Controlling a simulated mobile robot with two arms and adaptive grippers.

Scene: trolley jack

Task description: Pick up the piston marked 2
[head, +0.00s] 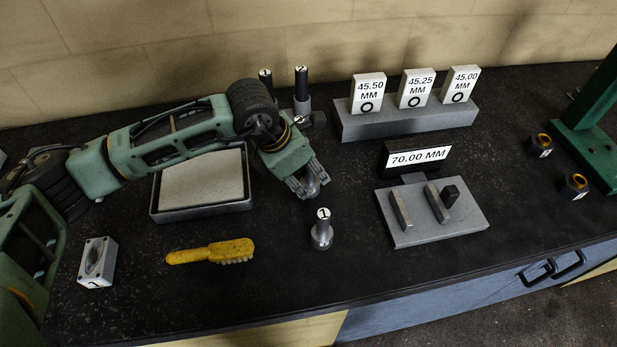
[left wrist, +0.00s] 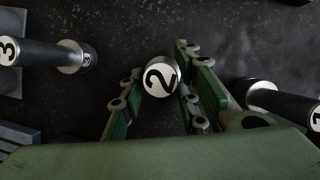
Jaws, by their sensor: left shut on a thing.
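The piston marked 2 (left wrist: 160,76) stands between my left gripper's fingers in the left wrist view, its white numbered face toward the camera. In the head view my left gripper (head: 307,187) is above the bench, shut on a small grey metal part that is mostly hidden by the fingers. I cannot tell whether it touches the bench. The piece marked 1 (head: 321,232) stands upright just in front of the gripper. My right gripper is not in view.
Two black posts (head: 302,82) stand behind my arm. A shallow tray (head: 202,210), yellow brush (head: 212,252) and grey block marked 1 (head: 98,262) lie left. A gauge stand (head: 408,121) and plate (head: 436,230) are right. In the left wrist view, pieces marked 3 (left wrist: 38,53) and 1 (left wrist: 290,103) flank the fingers.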

